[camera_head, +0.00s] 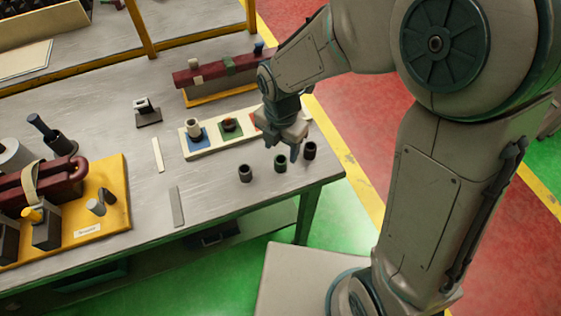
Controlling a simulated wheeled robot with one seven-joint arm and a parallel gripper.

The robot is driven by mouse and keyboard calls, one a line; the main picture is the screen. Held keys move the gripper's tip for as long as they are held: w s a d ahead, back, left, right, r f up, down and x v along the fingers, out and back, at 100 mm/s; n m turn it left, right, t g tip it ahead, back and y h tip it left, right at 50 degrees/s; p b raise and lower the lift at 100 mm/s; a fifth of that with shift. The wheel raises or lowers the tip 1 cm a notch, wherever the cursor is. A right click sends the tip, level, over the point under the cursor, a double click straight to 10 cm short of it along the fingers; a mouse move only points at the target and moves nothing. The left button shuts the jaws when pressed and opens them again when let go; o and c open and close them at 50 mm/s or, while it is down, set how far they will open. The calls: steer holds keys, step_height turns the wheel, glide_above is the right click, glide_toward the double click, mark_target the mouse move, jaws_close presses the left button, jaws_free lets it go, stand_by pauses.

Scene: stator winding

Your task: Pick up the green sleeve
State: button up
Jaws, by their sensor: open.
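Three small dark hollow sleeves stand upright in a row near the right front corner of the table. The middle one (280,163) has a dark green tint and looks like the green sleeve. A dark grey sleeve (245,173) stands to its left and a dark brownish one (310,150) to its right. My gripper (281,148) points down just above and behind the middle sleeve, open and empty. Its fingers look apart from the sleeves, though the exact height is hard to tell.
A cream board (209,151) behind the sleeves has blue, green and red patches; my gripper partly hides the red one. A maroon bar on a stand (215,72) is behind it. A yellow plate (115,213) with parts lies left. Loose strips lie between.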

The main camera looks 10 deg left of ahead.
mark_target(281, 160)
steer(key=shift+f+p, duration=0.35)
steer(key=shift+f, duration=2.7)
steer(key=c, duration=1.1)
